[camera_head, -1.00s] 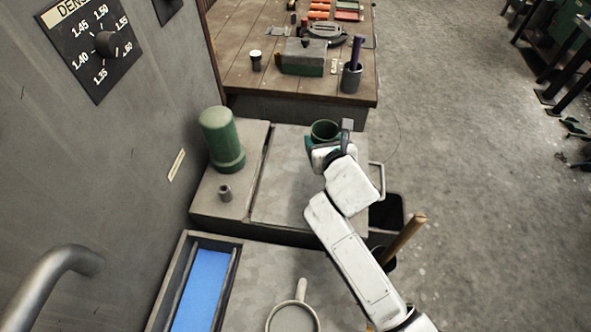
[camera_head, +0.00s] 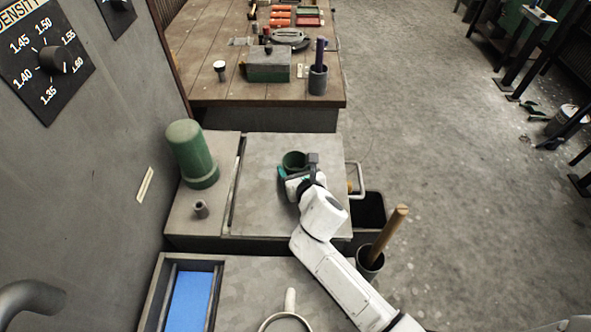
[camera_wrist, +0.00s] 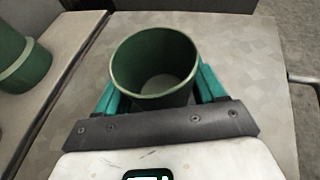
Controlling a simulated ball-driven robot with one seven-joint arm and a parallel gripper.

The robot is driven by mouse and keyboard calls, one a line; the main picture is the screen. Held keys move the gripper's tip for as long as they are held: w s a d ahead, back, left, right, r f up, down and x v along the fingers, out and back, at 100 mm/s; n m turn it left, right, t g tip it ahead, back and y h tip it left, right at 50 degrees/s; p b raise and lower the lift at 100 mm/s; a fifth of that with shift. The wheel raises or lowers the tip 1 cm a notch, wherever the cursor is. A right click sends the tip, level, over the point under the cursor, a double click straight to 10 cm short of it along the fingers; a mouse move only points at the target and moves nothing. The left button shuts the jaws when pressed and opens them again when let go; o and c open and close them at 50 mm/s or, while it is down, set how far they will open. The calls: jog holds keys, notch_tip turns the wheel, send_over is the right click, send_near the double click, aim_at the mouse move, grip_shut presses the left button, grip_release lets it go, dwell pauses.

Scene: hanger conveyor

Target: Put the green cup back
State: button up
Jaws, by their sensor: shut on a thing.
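The green cup (camera_head: 294,160) is upright, with its open top facing up, over the grey metal top (camera_head: 262,203) in the head view. In the wrist view the green cup (camera_wrist: 154,64) sits between the teal fingers of my gripper (camera_wrist: 156,88), and its inside looks empty. My gripper (camera_head: 291,173) is shut on the cup. The cup's base is hidden by the gripper, so I cannot tell whether it touches the surface.
A green domed cylinder (camera_head: 191,154) and a small grey peg (camera_head: 201,209) stand left of the metal top. A wooden workbench (camera_head: 205,88) with tools is behind. A dark bin (camera_head: 369,212) and a pot with a wooden handle (camera_head: 388,236) are at right.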

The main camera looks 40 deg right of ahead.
jog(key=shift+f, duration=0.15)
jog(key=o, duration=1.2)
jog(key=shift+c, duration=0.2)
jog(key=shift+r, duration=0.25)
jog(key=shift+s+a, duration=0.15)
jog(key=shift+s, duration=0.15)
jog(key=v, duration=1.1)
jog(key=shift+s, duration=0.15)
